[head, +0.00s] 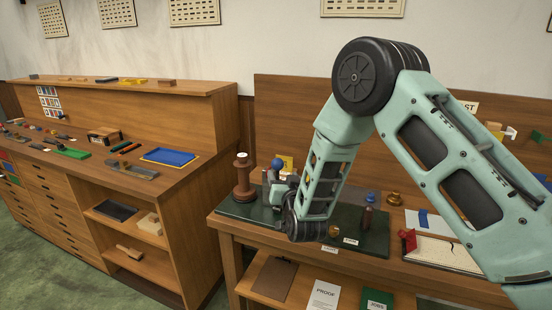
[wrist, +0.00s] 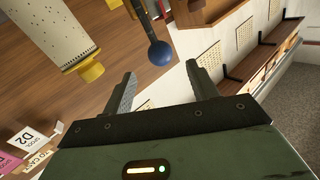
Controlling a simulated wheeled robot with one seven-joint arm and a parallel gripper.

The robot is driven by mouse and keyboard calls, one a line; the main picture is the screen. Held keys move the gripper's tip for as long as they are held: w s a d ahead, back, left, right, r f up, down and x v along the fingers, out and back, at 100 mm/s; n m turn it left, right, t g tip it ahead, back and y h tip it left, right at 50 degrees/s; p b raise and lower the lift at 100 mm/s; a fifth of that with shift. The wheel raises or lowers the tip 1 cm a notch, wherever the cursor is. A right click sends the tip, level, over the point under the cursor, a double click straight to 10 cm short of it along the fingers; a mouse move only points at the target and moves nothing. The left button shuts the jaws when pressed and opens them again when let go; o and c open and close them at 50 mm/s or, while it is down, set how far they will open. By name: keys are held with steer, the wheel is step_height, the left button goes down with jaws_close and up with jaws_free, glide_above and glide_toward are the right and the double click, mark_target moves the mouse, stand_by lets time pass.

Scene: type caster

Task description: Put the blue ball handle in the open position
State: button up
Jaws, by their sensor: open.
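The blue ball handle (head: 277,163) stands at the left part of the bench, beside a yellow card. In the wrist view the blue ball (wrist: 160,52) sits on the end of a dark rod that runs up out of the top edge. My gripper (wrist: 161,70) is open, with one finger on each side of the ball's line. The ball shows just beyond the fingertips, and no contact is visible. In the head view my gripper (head: 280,186) is close to the ball, partly hidden by my wrist. The handle's base is hidden there.
A brown wooden spool-like post (head: 243,178) stands just left of the handle. A cream cylinder with a yellow end (wrist: 60,35) shows in the wrist view.

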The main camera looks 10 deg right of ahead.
mark_target(276, 162)
steer(key=w+p, duration=0.1)
steer(key=w, duration=0.2)
steer(key=w+p, duration=0.1)
steer(key=w, duration=0.3)
steer(key=w+p, duration=0.1)
steer(key=w, duration=0.2)
steer(key=shift+w+d, duration=0.25)
steer(key=shift+c, duration=0.3)
